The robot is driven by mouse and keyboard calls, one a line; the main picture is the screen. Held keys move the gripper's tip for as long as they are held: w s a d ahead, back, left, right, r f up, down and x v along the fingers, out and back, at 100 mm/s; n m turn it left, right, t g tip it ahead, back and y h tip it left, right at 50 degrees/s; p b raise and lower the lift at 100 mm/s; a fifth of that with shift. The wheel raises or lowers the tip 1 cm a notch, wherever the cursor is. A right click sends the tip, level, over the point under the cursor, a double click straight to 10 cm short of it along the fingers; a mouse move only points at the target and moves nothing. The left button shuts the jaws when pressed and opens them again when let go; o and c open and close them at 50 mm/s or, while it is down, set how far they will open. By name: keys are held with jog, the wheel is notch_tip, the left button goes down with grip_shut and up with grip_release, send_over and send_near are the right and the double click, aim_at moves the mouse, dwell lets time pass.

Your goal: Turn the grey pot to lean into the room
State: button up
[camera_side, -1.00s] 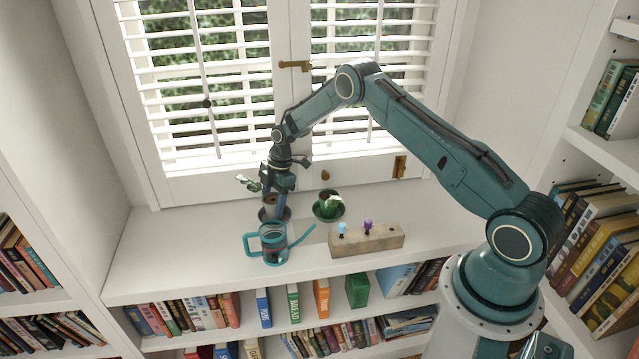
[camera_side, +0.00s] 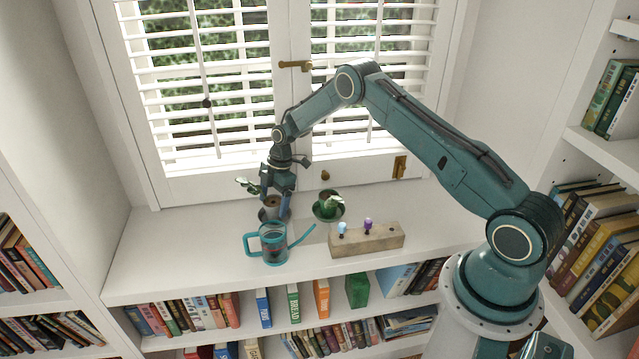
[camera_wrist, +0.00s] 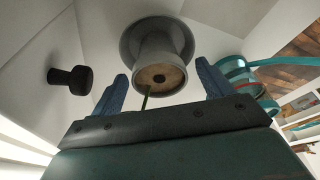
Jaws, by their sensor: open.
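The grey pot (camera_side: 271,208) stands on its dark grey saucer (camera_wrist: 127,45) on the white sill, close to the window. Brown soil shows in its top in the wrist view (camera_wrist: 157,67). Its green plant (camera_side: 246,184) leans out to the left in the side view, and only a thin stem (camera_wrist: 147,98) shows in the wrist view. My gripper (camera_side: 276,212) is above the pot with its fingers pointing down. The fingers are apart, one on each side of the pot in the wrist view (camera_wrist: 163,85); I cannot tell whether either touches it.
A teal-handled clear watering can (camera_side: 273,245) stands just in front of the pot, its spout pointing right. A second potted plant (camera_side: 328,206) is to the right. A wooden block (camera_side: 367,240) with small blue and purple items lies farther right. The left sill is clear.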

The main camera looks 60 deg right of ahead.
jog(key=w+v, duration=0.1)
jog(key=v, duration=1.2)
jog(key=shift+s+r, duration=0.3)
jog(key=shift+s, duration=0.2)
jog(key=s+a+r+m+t+h, duration=0.1)
jog(key=s+a+r+m, duration=0.5)
jog(key=r, duration=0.5)
jog(key=s+a+r+m+t+h, duration=0.1)
jog(key=s+a+r, duration=0.2)
jog(key=s+r, duration=0.7)
jog(key=s+a+r+m+t, duration=0.1)
jog(key=s+m, duration=0.1)
jog(key=s, duration=0.5)
jog(key=s+a+r+m+t, duration=0.1)
jog(key=s+m, duration=0.2)
jog(key=s, duration=0.5)
jog(key=s+a+m+h, duration=0.1)
jog(key=s+a+m, duration=0.1)
jog(key=s, duration=0.6)
jog(key=shift+s+r+m+t, duration=0.15)
jog(key=shift+r+m+t, duration=0.25)
jog(key=shift+m, duration=0.2)
jog(key=shift+a, duration=0.1)
